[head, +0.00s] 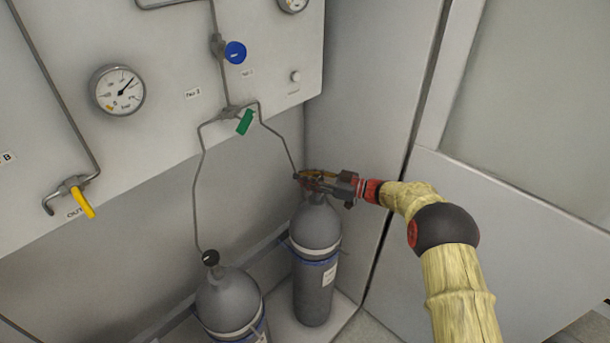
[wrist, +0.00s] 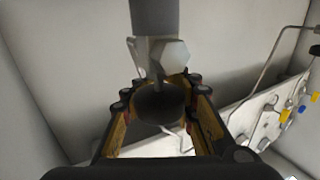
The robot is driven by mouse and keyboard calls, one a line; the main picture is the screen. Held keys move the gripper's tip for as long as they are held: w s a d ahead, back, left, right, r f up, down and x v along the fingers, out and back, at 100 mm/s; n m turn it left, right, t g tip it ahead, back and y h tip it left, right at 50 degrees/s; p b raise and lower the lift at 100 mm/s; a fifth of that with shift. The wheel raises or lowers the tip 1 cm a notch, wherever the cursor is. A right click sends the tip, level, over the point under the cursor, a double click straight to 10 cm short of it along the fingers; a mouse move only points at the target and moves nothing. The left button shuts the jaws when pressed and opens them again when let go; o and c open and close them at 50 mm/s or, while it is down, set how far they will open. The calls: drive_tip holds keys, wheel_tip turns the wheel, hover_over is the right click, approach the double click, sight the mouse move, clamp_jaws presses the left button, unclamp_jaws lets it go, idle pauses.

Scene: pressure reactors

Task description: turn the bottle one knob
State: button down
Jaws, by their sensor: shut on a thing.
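My gripper (head: 312,181) reaches in from the right to the top of the right grey gas bottle (head: 315,228). In the wrist view my gripper (wrist: 160,88) has its two fingers on either side of a dark round knob (wrist: 160,104), shut on it. The knob sits below the metal valve body (wrist: 158,55) in that view; in the head view the gripper hides it. The left grey bottle (head: 228,300) has its own black knob (head: 210,257), clear of my gripper. I cannot read which bottle is number one.
A wall panel (head: 165,60) carries a gauge (head: 118,90), a blue knob (head: 235,52), a green lever (head: 245,122) and a yellow lever (head: 82,202). Thin pipes run down to both bottles. A cabinet wall (head: 375,110) stands close behind and right of the gripped bottle.

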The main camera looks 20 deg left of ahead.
drive_tip(key=shift+r+g, duration=0.1)
drive_tip(key=shift+g, duration=0.2)
drive_tip(key=c, duration=1.3)
unclamp_jaws()
drive_tip(key=shift+c, duration=0.2)
drive_tip(key=w+d, duration=0.1)
drive_tip(key=d, duration=1.1)
